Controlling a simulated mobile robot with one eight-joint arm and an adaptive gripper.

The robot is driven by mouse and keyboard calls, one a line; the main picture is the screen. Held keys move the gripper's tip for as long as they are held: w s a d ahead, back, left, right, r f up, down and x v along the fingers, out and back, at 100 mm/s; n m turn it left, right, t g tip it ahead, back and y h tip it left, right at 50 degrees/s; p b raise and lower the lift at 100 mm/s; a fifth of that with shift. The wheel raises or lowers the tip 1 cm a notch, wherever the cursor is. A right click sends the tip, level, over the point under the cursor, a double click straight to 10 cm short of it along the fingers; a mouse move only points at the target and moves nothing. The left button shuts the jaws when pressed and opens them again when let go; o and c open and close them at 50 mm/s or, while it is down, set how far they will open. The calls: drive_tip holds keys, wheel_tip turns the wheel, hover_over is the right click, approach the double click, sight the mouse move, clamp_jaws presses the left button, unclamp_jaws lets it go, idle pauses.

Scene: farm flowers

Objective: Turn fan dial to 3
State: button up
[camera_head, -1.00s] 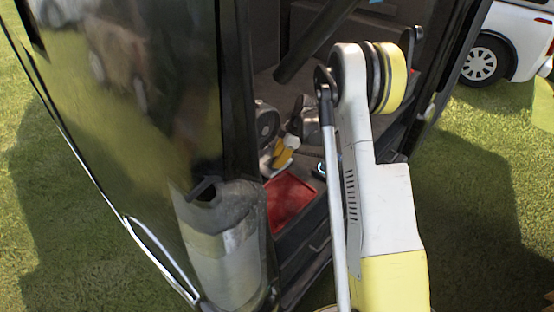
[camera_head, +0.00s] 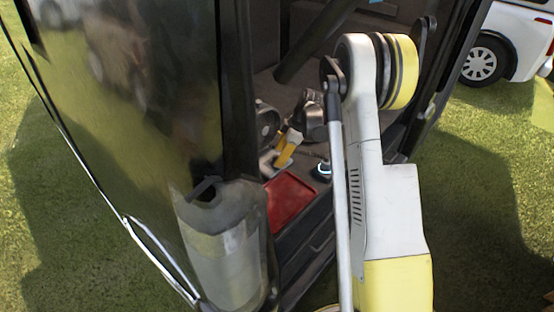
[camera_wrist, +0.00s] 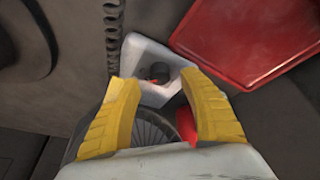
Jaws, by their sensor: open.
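The fan has a white base (camera_wrist: 143,52) with a dark round dial (camera_wrist: 158,72) on it and small red marks beside the dial. Its dark ribbed grille (camera_wrist: 150,128) shows lower between my fingers, partly hidden by them and the gripper body. My gripper (camera_wrist: 160,82) has two yellow fingers spread apart, one on each side of the dial. I cannot tell how high they are above it. Nothing is held. In the head view my gripper (camera_head: 287,150) is inside the vehicle's doorway, and the fan is small and mostly hidden there.
A red tray (camera_head: 290,200) lies right beside the fan; it also fills the upper right of the wrist view (camera_wrist: 245,35). A coiled dark cord (camera_wrist: 113,25) runs near the base. The dark door (camera_head: 120,100) and my arm frame the narrow opening.

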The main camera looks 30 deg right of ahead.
drive_tip(key=v, duration=0.9)
drive_tip(key=shift+r, duration=0.25)
drive_tip(key=shift+s, duration=0.1)
drive_tip(key=w+a+f, duration=0.1)
drive_tip(key=f, duration=0.2)
drive_tip(key=w+a+f+n+g, duration=0.1)
drive_tip(key=f, duration=0.3)
drive_tip(key=w+a+f+n, duration=0.1)
drive_tip(key=f, duration=0.3)
drive_tip(key=shift+a+p, duration=0.4)
drive_tip(key=shift+y, duration=0.3)
clamp_jaws()
